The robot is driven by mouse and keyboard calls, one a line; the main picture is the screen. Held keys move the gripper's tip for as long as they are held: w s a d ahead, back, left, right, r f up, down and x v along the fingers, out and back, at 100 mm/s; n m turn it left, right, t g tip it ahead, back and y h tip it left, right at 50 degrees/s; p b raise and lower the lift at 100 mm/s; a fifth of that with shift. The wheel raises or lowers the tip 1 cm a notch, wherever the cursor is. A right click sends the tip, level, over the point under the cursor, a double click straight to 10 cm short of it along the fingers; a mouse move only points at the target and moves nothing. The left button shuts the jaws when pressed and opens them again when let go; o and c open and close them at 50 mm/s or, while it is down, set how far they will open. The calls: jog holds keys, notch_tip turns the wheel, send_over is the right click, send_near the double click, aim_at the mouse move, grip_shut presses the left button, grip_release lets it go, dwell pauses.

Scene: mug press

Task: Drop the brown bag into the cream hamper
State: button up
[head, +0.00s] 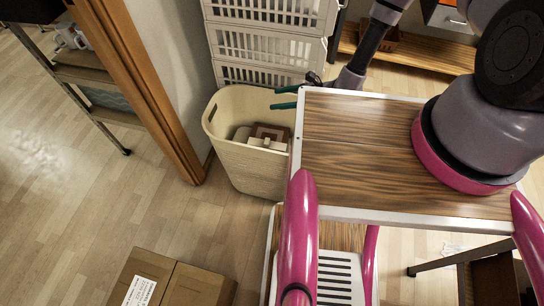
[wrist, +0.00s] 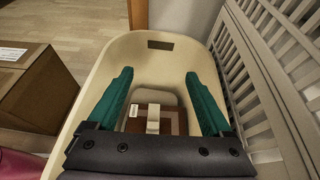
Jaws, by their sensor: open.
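The cream hamper (head: 250,168) stands on the floor left of the wood-topped surface, and its rim (wrist: 92,75) surrounds the view from my wrist. A brown bag (head: 271,131) with pale parts lies low inside the hamper. In the wrist view the brown bag (wrist: 174,121) shows a pale strap and a small white label, partly hidden behind my gripper's body. My gripper (wrist: 157,78) is over the hamper opening, its teal fingers spread apart with nothing between the tips. In the head view my gripper (head: 284,97) is at the hamper's right rim, above the bag.
A white slatted drawer stack (head: 266,45) stands directly behind the hamper, beside a wall edge. A cardboard box (head: 172,281) sits on the floor in front. A shelf rack (head: 85,70) stands at left. Open wooden floor lies left of the hamper.

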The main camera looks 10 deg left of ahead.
jog(key=v, duration=0.7)
jog(key=shift+d, duration=0.1)
